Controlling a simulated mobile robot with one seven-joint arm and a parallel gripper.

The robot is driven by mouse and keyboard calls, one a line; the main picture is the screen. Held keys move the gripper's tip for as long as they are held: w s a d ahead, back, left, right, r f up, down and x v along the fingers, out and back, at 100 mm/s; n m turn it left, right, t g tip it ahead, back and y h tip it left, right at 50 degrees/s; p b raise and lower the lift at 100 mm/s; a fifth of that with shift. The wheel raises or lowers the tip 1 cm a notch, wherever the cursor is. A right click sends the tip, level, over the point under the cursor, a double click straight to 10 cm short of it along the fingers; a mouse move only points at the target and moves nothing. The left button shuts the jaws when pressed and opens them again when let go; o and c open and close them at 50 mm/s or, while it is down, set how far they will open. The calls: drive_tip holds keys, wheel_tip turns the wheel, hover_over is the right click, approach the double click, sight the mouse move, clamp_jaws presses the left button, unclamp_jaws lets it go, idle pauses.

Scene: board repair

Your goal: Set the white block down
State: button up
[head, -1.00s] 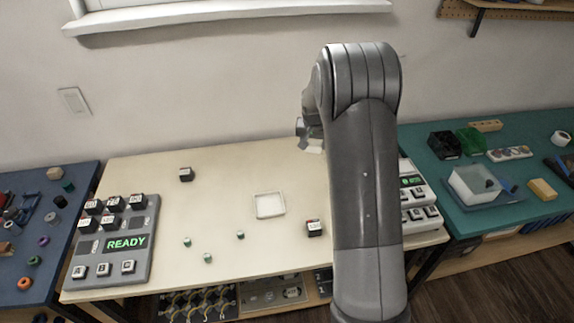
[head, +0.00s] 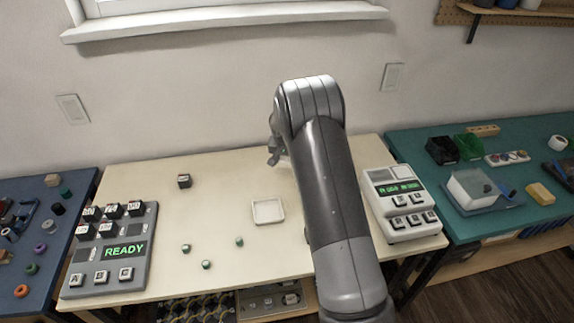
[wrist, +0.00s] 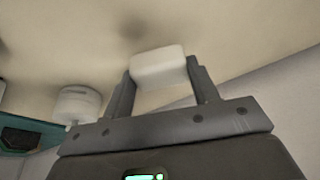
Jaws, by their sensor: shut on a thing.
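My gripper (wrist: 160,85) is shut on the white block (wrist: 158,66), which sits between the two fingertips in the wrist view. The pale surface lies beyond the block, with a soft shadow near it; I cannot tell whether they touch. In the head view my gripper (head: 274,157) is over the back of the cream table (head: 225,180), behind and slightly right of a shallow white square tray (head: 268,224). The block cannot be made out in the head view.
A grey READY console (head: 140,225) stands at the left and a white console (head: 400,205) at the right. A dark cube (head: 184,181) and small green pieces (head: 207,264) are on the table. The table's back left is mostly clear. A rounded white object (wrist: 77,103) shows in the wrist view.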

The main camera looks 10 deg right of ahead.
sight(287, 161)
drive_tip(key=shift+f, duration=1.45)
drive_tip(key=shift+f, duration=0.1)
drive_tip(key=o, duration=1)
